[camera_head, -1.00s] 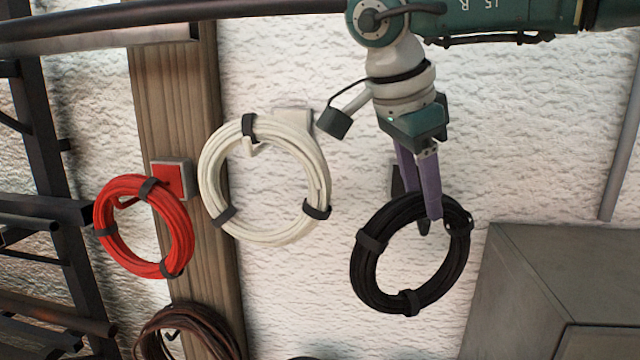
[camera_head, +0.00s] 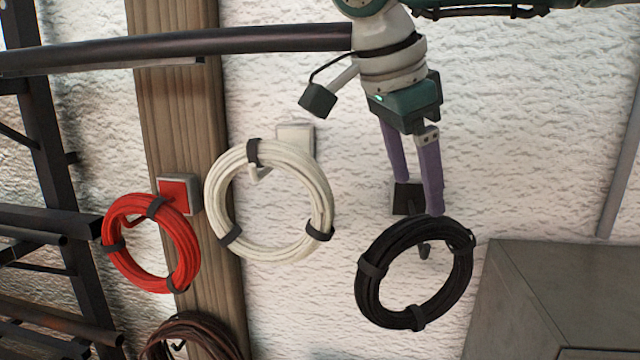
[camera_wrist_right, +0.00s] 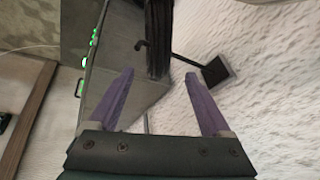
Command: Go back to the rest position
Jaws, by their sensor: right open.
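My right gripper (camera_head: 418,197) hangs from the upper right with its purple fingers apart and empty. It is just above the black coil (camera_head: 368,288), which hangs on a dark hook under a black wall plate (camera_head: 405,200). One fingertip lies close to the coil's top edge in the picture; I cannot tell whether it touches. In the right wrist view the open fingers (camera_wrist_right: 160,75) have nothing between their tips. The black coil (camera_wrist_right: 158,40) and the wall plate (camera_wrist_right: 217,70) show beyond them. My left gripper is not in view.
A white coil (camera_head: 321,190) and a red coil (camera_head: 120,260) hang to the left, with a brown coil (camera_head: 190,325) below. A long dark bar (camera_head: 200,46) crosses the upper left. A grey cabinet (camera_head: 530,290) stands lower right. Bare wall lies right of the gripper.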

